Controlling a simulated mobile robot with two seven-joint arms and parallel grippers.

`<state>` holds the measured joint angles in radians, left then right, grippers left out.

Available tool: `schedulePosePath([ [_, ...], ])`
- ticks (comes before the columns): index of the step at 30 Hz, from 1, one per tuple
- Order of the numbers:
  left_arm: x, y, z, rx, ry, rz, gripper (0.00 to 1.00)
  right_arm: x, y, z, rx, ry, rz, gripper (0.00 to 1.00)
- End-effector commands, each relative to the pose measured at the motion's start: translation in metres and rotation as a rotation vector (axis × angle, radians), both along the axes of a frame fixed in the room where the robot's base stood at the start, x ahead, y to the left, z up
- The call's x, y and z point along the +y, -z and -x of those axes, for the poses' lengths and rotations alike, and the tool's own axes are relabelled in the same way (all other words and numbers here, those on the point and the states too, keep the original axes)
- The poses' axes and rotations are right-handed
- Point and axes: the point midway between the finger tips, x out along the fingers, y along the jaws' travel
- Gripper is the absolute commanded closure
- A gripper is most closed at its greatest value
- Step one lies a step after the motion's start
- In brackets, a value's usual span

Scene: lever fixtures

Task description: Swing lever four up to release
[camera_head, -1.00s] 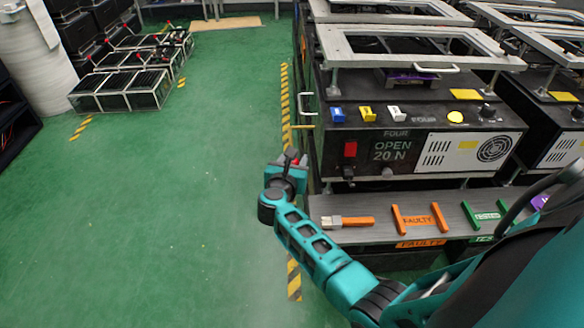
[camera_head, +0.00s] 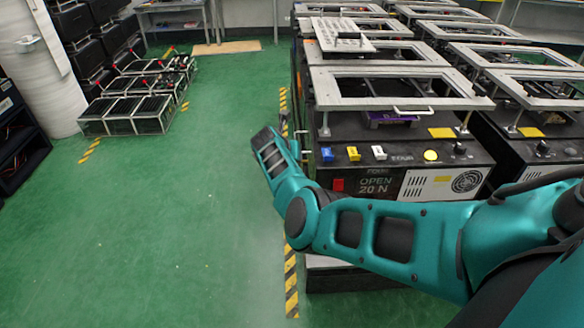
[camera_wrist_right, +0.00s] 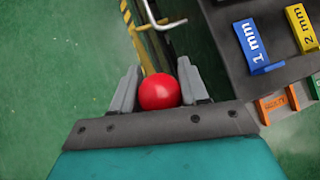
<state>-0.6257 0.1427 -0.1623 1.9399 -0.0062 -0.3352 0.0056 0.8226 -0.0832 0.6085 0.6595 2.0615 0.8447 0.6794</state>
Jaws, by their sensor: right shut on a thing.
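The machine with the label "OPEN 20 N" (camera_head: 375,186) stands right of centre in the head view. A yellow bar (camera_wrist_right: 141,48) runs up from behind the knob, apparently the lever. In the head view my right arm reaches left across the machine's front, and its gripper and the knob are hidden behind my wrist. My left gripper is not in view.
A pale bent metal handle (camera_wrist_right: 155,18) is close above the knob. Blue (camera_wrist_right: 256,43) and yellow (camera_wrist_right: 301,27) "mm" tabs stand on the machine's edge to the right. Open green floor (camera_head: 170,230) lies to the left, bounded by striped tape (camera_head: 291,285).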

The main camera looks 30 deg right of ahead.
Motion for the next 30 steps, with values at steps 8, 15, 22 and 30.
schedulePosePath([
  [8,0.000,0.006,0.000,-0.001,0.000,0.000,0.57,-0.006,-0.008,-0.009,0.069,0.000,-0.039,1.00],
  [15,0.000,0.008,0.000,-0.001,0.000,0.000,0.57,-0.008,-0.011,-0.012,0.093,0.001,-0.052,1.00],
  [22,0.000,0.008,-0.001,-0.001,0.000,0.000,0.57,-0.010,-0.014,-0.014,0.091,0.002,-0.053,1.00],
  [30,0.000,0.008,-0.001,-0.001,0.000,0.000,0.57,-0.011,-0.016,-0.015,0.084,0.001,-0.049,0.49],
])
